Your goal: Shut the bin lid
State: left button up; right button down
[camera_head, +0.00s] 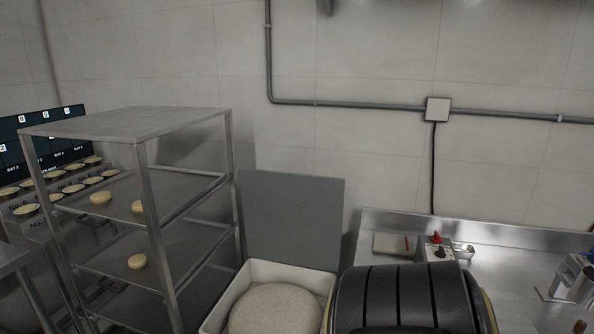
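The bin (237,295) is a pale, square-rimmed container at the bottom middle. A large round beige mass (275,312) fills much of it. Its grey flat lid (291,220) stands upright at the back edge of the bin, fully open, close to the wall. The bin's lower part is cut off by the picture's bottom edge. Neither of my grippers shows in the head view.
A metal rack (145,122) with several shelves and a few round dough pieces stands left of the bin. A black ribbed rounded object (405,300) is close at the right. A steel counter (515,270) with tools lies beyond it.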

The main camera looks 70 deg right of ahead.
aim_at(291, 218)
jog(key=z, duration=0.9)
jog(key=i, duration=0.95)
jog(key=z, duration=0.95)
